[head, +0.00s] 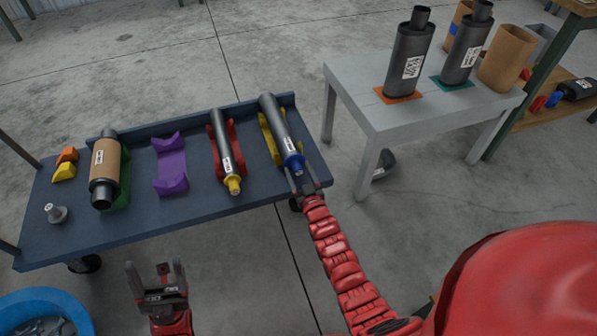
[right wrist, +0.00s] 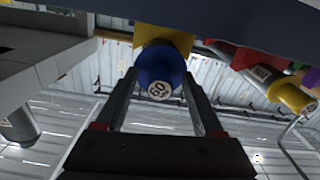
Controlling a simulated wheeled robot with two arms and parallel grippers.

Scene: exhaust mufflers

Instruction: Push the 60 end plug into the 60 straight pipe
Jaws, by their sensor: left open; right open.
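A grey straight pipe (head: 276,121) with a white label lies in a yellow cradle (head: 268,140) at the right end of the blue table. A blue end plug (head: 294,163) sits at its near end; how deep it sits I cannot tell. In the right wrist view the plug (right wrist: 160,72) carries a round white label that appears to read 60, and it hides the pipe. My right gripper (head: 304,181) is open at the plug's near end, its fingers (right wrist: 160,85) spread to either side of the plug. My left gripper (head: 152,268) is open and empty in front of the table.
The blue table (head: 215,197) has a raised back edge. It also holds a pipe with a yellow plug (head: 233,185), a purple cradle (head: 170,166), a brown-wrapped muffler (head: 104,170) and small parts. A grey table (head: 360,75) with mufflers stands right. A blue bin (head: 75,303) is lower left.

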